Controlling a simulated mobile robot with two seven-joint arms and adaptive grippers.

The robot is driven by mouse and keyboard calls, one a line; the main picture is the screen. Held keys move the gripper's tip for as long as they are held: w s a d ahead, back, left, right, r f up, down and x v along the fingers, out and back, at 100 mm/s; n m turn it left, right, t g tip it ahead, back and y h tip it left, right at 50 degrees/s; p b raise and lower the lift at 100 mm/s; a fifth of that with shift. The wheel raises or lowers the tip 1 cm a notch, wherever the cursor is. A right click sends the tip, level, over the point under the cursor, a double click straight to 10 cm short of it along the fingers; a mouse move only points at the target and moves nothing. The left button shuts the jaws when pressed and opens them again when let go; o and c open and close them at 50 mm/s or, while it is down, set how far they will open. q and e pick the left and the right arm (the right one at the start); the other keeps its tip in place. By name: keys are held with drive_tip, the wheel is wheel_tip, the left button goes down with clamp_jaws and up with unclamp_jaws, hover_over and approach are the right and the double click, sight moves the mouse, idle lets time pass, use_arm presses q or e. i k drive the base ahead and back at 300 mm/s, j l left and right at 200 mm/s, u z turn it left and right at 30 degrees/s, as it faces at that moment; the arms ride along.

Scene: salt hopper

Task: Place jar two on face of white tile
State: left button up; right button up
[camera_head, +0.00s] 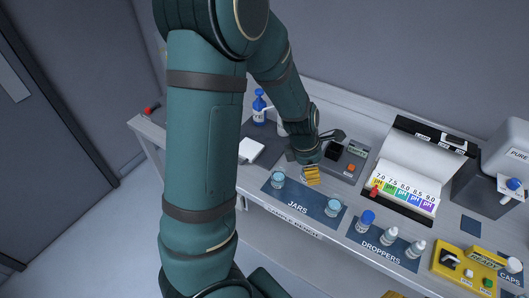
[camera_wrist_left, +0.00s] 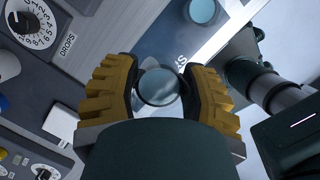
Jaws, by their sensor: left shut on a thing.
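My left gripper (camera_head: 312,176) has yellow ribbed fingers and is over the JARS mat in the head view. In the left wrist view, the left gripper (camera_wrist_left: 160,92) is shut on a round clear jar (camera_wrist_left: 158,87) between its fingers. The fingers hide this jar in the head view. I cannot tell whether it touches the mat. Other jars stand on the mat, one to the left (camera_head: 278,178) and one to the right (camera_head: 333,207). The white tile (camera_head: 250,150) lies flat on a dark pad, left of the gripper; it also shows in the left wrist view (camera_wrist_left: 60,122).
A grey device (camera_head: 344,160) with an orange button stands just behind the gripper. A blue-topped wash bottle (camera_head: 259,106) stands behind the tile. The DROPPERS mat with small bottles (camera_head: 390,235), a pH chart (camera_head: 405,193) and a yellow device (camera_head: 465,268) are to the right.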

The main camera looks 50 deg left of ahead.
sight(249, 148)
drive_tip(key=j+z, duration=0.15)
drive_tip(key=j, duration=0.35)
drive_tip(key=k+j+z, duration=0.15)
drive_tip(key=j, duration=0.35)
drive_tip(key=j+z, duration=0.15)
drive_tip(key=j, duration=0.35)
drive_tip(key=k+j+z, duration=0.15)
drive_tip(key=j, duration=0.35)
